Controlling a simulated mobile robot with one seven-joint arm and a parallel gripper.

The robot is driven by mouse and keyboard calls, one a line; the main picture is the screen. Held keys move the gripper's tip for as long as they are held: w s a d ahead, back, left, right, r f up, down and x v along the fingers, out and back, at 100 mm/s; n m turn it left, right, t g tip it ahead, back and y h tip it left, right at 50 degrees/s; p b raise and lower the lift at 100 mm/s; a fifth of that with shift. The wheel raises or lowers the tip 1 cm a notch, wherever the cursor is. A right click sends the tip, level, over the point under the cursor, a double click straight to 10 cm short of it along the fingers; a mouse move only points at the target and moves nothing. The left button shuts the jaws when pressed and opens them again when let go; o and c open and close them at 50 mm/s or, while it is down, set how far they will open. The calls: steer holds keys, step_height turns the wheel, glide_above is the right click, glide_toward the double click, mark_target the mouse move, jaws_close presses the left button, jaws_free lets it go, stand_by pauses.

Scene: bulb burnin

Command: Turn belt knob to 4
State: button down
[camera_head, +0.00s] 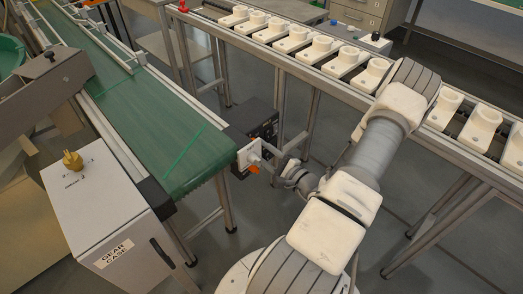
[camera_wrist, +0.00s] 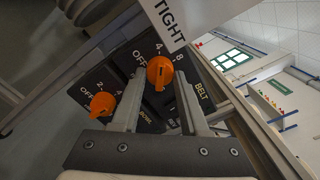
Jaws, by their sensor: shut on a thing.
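The belt knob (camera_wrist: 159,73) is orange, on a black panel with OFF, 4 and 8 marked around it and a BELT label (camera_wrist: 201,91) to its right. My gripper (camera_wrist: 159,80) has a finger on each side of this knob and is shut on it. I cannot clearly tell which mark the knob points to. A second orange knob (camera_wrist: 103,104), with OFF, 2 and 4 around it, sits to the left, outside the fingers. In the head view my gripper (camera_head: 274,163) reaches the black control box (camera_head: 262,127) beside the green belt, its panel mostly hidden.
The green conveyor belt (camera_head: 150,105) lies left of my arm. A white gear case (camera_head: 95,205) stands at its near end. A rail with several white sockets (camera_head: 345,62) runs behind my arm. A TIGHT sign (camera_wrist: 168,25) is close above the knob.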

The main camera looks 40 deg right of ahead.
steer(key=shift+n, duration=0.6)
steer(key=shift+c, duration=2.1)
jaws_free()
steer(key=shift+s, duration=0.15)
steer(key=s+d+p, duration=0.1)
steer(key=s+p, duration=0.2)
steer(key=s, duration=1.4)
steer(key=shift+d, duration=0.15)
